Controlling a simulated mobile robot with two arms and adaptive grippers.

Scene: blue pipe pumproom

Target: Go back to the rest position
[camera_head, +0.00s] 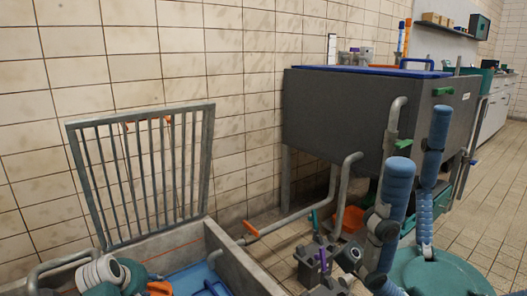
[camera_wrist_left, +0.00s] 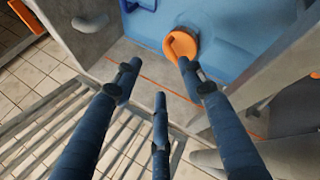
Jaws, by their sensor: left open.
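I cannot judge how far the fingertips are from these, but no contact shows.
A dark grey tank (camera_head: 335,110) stands behind. A grey pipe with an orange handle (camera_head: 262,229) runs along the floor. Tiled floor (camera_head: 490,185) is clear at right.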

